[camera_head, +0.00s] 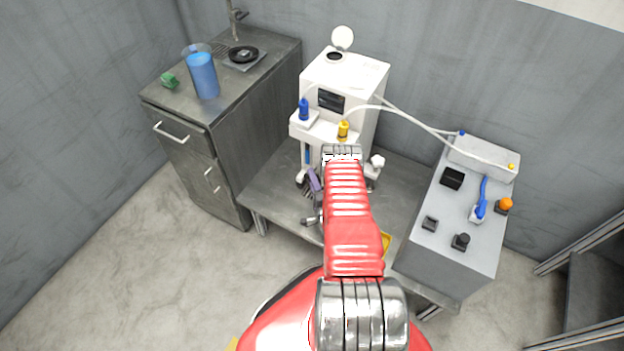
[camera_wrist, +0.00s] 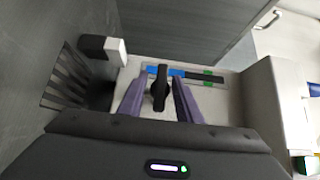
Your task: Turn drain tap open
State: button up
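A black tap handle (camera_wrist: 159,88) stands out from the pale front of the white machine, upright in the wrist view. I take it for the drain tap. My gripper (camera_wrist: 158,84) is open, with one purple finger on each side of the handle. Gaps show between the handle and both fingers. A level strip (camera_wrist: 187,75) with blue and green parts lies behind the handle. In the head view the white machine (camera_head: 352,75) stands on a grey table; a purple finger (camera_head: 314,180) shows low at its front, and my arm hides the tap.
A black-and-white knob (camera_wrist: 102,47) and a dark slatted grille (camera_wrist: 68,82) are left of the fingers. A grey control box (camera_head: 450,225) with switches stands right. A sink cabinet (camera_head: 215,130) with a blue jug (camera_head: 203,75) stands left.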

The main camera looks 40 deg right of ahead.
jog(key=shift+c, duration=0.5)
grip_shut()
jog(key=shift+n+g, duration=0.3)
jog(key=shift+g, duration=0.1)
jog(key=c, duration=0.6)
grip_release()
jog(key=n+g, duration=0.2)
jog(key=g, duration=0.1)
jog(key=shift+a+n+y, duration=0.1)
jog(key=shift+n+y, duration=0.2)
jog(key=shift+y, duration=0.1)
jog(key=shift+c, duration=0.2)
jog(key=n+g, duration=0.2)
jog(key=g, duration=0.1)
grip_shut()
jog(key=n+g+h, duration=0.1)
jog(key=n+g, duration=0.1)
jog(key=g, duration=0.1)
jog(key=shift+g, duration=0.3)
jog(key=shift+d+r+n+g+h, duration=0.15)
jog(key=shift+n+g+h, duration=0.1)
jog(key=shift+n+g, duration=0.35)
jog(key=shift+d+f+n+g+h, duration=0.15)
jog(key=shift+n+g+h, duration=0.15)
jog(key=shift+g, duration=0.5)
jog(key=shift+r, duration=0.1)
